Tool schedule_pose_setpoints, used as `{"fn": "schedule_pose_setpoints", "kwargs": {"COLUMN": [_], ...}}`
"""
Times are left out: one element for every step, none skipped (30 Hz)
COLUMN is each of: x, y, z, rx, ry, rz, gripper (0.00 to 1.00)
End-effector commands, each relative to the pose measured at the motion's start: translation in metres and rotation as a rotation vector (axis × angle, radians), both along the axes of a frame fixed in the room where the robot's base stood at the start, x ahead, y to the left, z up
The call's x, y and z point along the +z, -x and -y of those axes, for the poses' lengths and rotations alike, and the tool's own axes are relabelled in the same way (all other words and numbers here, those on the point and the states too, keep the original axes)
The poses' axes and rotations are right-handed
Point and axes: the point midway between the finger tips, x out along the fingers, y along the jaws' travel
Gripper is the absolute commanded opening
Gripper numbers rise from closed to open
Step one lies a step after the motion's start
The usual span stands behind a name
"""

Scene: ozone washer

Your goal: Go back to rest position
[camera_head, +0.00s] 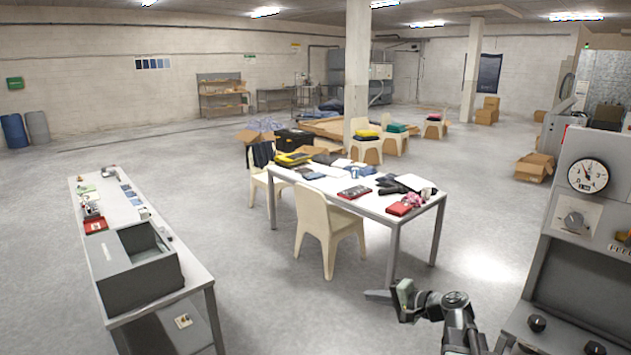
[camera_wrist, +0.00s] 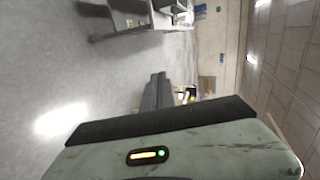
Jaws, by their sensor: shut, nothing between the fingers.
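My gripper (camera_head: 378,295) shows at the lower right of the head view, held in the air over open floor between the white table and the washer machine. Its fingers point left in that view. The wrist view looks sideways, with the floor at left and the ceiling at right. There the dark fingers (camera_wrist: 157,92) are together in the middle, with nothing visible between them. The grey-green gripper body fills the bottom of that view. My gripper touches nothing that I can see.
The washer machine (camera_head: 570,225) with a dial stands close at the right. A white table (camera_head: 375,205) with clothes and a cream chair (camera_head: 327,230) are ahead. A bench (camera_head: 160,305) with a grey open box (camera_head: 135,275) is at the left. Floor between is clear.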

Motion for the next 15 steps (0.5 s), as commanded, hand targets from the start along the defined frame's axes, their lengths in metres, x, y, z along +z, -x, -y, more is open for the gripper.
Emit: {"fn": "schedule_pose_setpoints", "kwargs": {"x": [-0.032,-0.048,-0.069,-0.084,-0.101,-0.123,-0.139,-0.153,-0.167,-0.174,-0.179,-0.183,-0.186,-0.188,-0.19], "y": [0.011,0.019,0.031,0.041,0.052,0.067,0.08,0.092,0.105,0.113,0.12,0.129,0.135,0.14,0.146], "z": [-0.038,-0.056,-0.077,-0.091,-0.104,-0.115,-0.121,-0.12,-0.113,-0.103,-0.09,-0.07,-0.058,-0.046,-0.034], "rx": [0.085,0.135,0.2,0.249,0.301,0.369,0.419,0.464,0.51,0.534,0.55,0.567,0.578,0.588,0.601], "ry": [0.08,0.133,0.21,0.273,0.338,0.435,0.515,0.596,0.695,0.764,0.826,0.902,0.951,0.995,1.043], "rz": [-0.029,-0.048,-0.073,-0.091,-0.112,-0.142,-0.167,-0.194,-0.23,-0.259,-0.29,-0.331,-0.361,-0.39,-0.422], "gripper": [0.0,0.0,0.0,0.0,0.0,0.0,0.0,0.0,0.0,0.0,0.0,0.0,0.0,0.0,0.0]}}
